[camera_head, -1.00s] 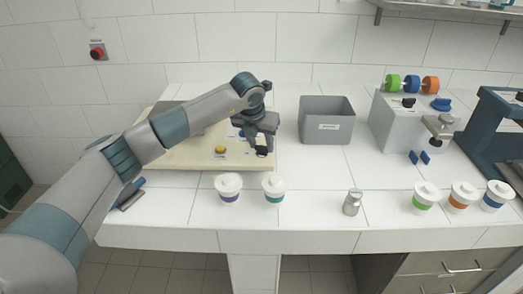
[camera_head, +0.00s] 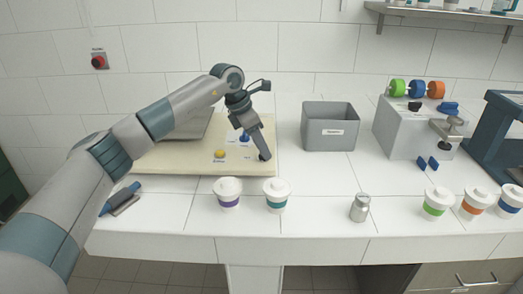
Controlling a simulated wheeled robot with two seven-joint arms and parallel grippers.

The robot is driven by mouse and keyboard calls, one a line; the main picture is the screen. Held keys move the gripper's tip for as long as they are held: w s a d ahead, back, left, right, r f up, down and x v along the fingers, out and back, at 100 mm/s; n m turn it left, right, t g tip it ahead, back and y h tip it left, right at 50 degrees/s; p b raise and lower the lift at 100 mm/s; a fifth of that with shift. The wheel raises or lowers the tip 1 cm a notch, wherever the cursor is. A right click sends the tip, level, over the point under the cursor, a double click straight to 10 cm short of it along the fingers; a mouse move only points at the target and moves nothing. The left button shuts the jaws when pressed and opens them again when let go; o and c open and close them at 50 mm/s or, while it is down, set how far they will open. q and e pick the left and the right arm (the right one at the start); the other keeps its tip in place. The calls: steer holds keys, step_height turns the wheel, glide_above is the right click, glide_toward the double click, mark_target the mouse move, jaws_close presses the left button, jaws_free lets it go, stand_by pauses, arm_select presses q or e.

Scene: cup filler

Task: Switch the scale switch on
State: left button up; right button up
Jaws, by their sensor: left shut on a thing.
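The scale (camera_head: 170,160) is a cream board with a grey plate (camera_head: 192,127) at its back, on the left of the counter. A yellow button (camera_head: 219,154) and a blue knob (camera_head: 244,137) with small labels show on it. My left gripper (camera_head: 264,157) points down at the board's front right corner, its fingers shut on a small dark thing there, which seems to be the scale switch. The fingers mostly hide it, so its position cannot be told. My right gripper is not in view.
Two lidded cups, purple-banded (camera_head: 228,193) and teal-banded (camera_head: 277,194), stand just in front of the scale. A grey bin (camera_head: 329,126) stands to the right. A metal shaker (camera_head: 359,208) and several banded cups are further right. A red wall button (camera_head: 98,61) is at the back left.

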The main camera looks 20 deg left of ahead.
arm_select(q)
steer(key=shift+w+a+m+g+h, duration=0.15)
steer(key=shift+m+g, duration=0.25)
steer(key=shift+m, duration=0.7)
steer(key=shift+w+d+m+g+h, duration=0.1)
steer(key=shift+m+g+h, duration=0.25)
steer(key=shift+m, duration=0.75)
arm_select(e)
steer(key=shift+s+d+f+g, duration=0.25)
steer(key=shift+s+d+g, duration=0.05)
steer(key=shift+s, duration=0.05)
arm_select(q)
steer(key=o, duration=1.1)
steer(key=shift+s+a, duration=0.1)
steer(key=shift+c, duration=0.2)
steer(key=shift+r+b, duration=0.1)
steer(key=shift+b, duration=0.2)
